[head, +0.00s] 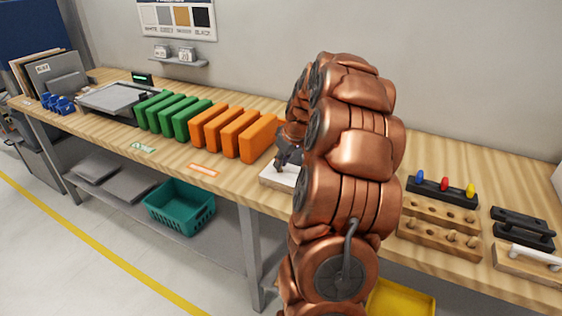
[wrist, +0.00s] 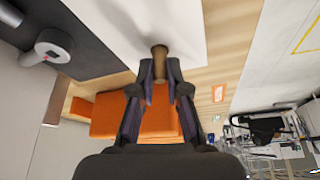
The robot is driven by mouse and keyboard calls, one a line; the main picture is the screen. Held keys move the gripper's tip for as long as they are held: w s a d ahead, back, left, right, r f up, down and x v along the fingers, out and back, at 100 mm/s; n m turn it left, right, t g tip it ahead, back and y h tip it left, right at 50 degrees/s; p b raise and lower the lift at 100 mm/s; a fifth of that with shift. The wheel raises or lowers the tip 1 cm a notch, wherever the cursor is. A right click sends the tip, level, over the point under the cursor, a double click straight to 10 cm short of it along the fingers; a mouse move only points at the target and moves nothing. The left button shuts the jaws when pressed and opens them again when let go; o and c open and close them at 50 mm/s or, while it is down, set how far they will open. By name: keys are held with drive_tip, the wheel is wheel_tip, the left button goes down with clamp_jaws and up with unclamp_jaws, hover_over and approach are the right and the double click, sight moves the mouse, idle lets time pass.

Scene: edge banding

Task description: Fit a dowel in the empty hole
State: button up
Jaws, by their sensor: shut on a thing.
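My gripper (wrist: 160,70) is shut on a short wooden dowel (wrist: 159,51) in the wrist view. The dowel's far end meets the face of a white panel (wrist: 125,25); I cannot tell whether it is in a hole or only touching. In the head view my gripper (head: 284,163) is just above the white panel (head: 270,179) on the bench, partly hidden by my copper arm. The dowel is too small to make out there. Any hole in the panel is hidden. Wooden blocks (head: 408,230) with several holes and pegs stand on the right of the bench.
Orange blocks (head: 258,138) stand close left of my gripper, with green blocks (head: 190,121) beyond them. A black rack (head: 428,190) with blue, red and yellow tools and black handles (head: 522,230) stand at the right. The bench front has clear room.

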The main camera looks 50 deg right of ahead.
drive_tip(key=shift+f+b, duration=0.3)
drive_tip(key=shift+f, duration=0.25)
idle(0.6)
drive_tip(key=o, duration=0.8)
drive_tip(key=shift+r, duration=0.1)
drive_tip(key=shift+r, duration=2.4)
